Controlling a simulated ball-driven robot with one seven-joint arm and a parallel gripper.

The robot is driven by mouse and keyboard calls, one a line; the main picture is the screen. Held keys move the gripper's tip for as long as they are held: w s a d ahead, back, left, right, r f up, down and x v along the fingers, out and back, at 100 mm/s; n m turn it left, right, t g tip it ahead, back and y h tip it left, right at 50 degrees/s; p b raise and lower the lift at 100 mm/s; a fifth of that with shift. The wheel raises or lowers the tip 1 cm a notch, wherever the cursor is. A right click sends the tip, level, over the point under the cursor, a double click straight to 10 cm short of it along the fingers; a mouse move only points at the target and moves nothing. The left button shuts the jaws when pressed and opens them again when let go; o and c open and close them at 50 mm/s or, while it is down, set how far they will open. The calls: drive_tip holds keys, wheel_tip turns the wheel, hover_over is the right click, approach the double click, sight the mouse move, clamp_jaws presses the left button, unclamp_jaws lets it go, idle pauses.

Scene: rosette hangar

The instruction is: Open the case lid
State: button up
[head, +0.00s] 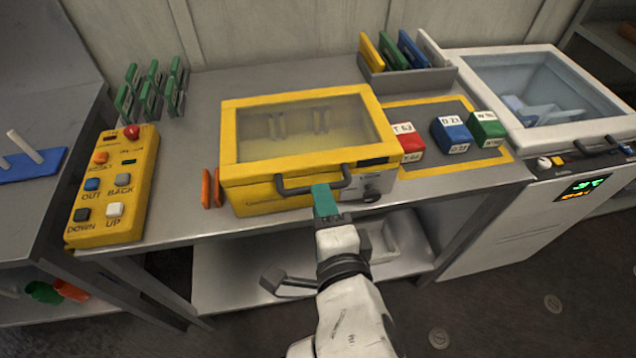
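The yellow case (255,188) stands on the grey bench. Its lid (230,140) has a yellow frame and a clear window, and it lies down on the case. Two slots or posts show faintly through the window. A dark handle (285,188) sticks out from the front of the lid. My gripper (324,193) has teal fingers and is at the handle, overlapping its middle in the picture. I cannot tell whether it touches or grips the handle, or whether the fingers are open.
A yellow button box (115,185) stands at the left. Red, blue and green blocks (451,134) sit on a yellow-edged mat (432,104) right of the case. A rack (405,82) of coloured plates is behind. A white machine (560,130) stands at the right.

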drive_tip(key=shift+x, duration=2.4)
clamp_jaws()
